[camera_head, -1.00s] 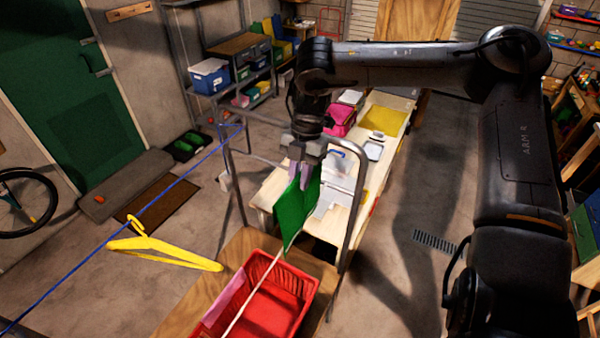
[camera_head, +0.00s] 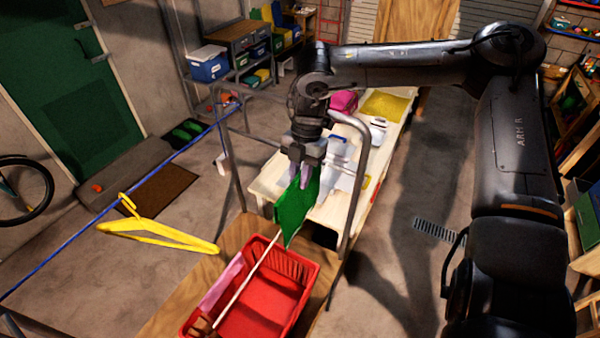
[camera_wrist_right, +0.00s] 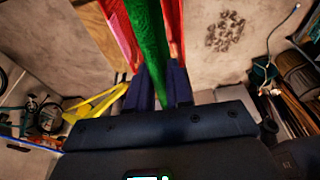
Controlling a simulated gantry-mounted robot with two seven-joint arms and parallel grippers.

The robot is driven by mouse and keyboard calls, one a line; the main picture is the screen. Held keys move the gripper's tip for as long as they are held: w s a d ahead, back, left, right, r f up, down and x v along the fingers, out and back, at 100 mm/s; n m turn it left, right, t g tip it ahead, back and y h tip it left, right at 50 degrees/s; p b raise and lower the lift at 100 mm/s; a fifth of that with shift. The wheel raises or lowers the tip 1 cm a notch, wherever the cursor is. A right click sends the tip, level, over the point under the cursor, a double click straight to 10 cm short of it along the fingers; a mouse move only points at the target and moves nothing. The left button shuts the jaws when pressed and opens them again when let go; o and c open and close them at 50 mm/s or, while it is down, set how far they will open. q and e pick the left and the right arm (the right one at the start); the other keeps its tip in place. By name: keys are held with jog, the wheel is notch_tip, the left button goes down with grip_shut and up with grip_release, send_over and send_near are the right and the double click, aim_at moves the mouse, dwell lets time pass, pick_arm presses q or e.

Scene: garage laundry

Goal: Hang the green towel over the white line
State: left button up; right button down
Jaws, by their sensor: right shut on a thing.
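The green towel (camera_head: 296,212) hangs from my right gripper (camera_head: 304,178), which is shut on its upper part. In the right wrist view the towel (camera_wrist_right: 148,35) runs out between the two dark fingers (camera_wrist_right: 160,88). The white line (camera_head: 245,278) runs diagonally across the red basket in the head view, and its far end disappears behind the towel's lower part. I cannot tell whether the towel touches the line. My left gripper is not in view.
A red basket (camera_head: 307,290) with a pink cloth (camera_head: 220,288) sits on a wooden surface (camera_head: 235,232) below. A grey metal frame (camera_head: 358,190) stands close around the gripper. A blue line (camera_head: 75,237) with a yellow hanger (camera_head: 155,235) crosses the left. A cluttered bench (camera_head: 385,140) stands behind.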

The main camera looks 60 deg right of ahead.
aim_at(300, 202)
jog(key=shift+d+b+x, duration=0.2)
jog(key=shift+b+x, duration=0.35)
jog(key=shift+x, duration=0.35)
jog(key=shift+d+b+x, duration=0.25)
jog(key=shift+b+x, duration=0.3)
jog(key=shift+x, duration=0.35)
jog(key=shift+d+b+x, duration=0.2)
jog(key=shift+b+x, duration=0.4)
jog(key=shift+x, duration=0.25)
jog(key=shift+d+b+x, duration=0.2)
jog(key=shift+b+x, duration=0.35)
jog(key=shift+x, duration=0.3)
jog(key=shift+d+b+x, duration=0.2)
jog(key=shift+b+x, duration=0.4)
jog(key=shift+x, duration=0.25)
jog(key=shift+f+b, duration=0.4)
jog(key=shift+f, duration=0.35)
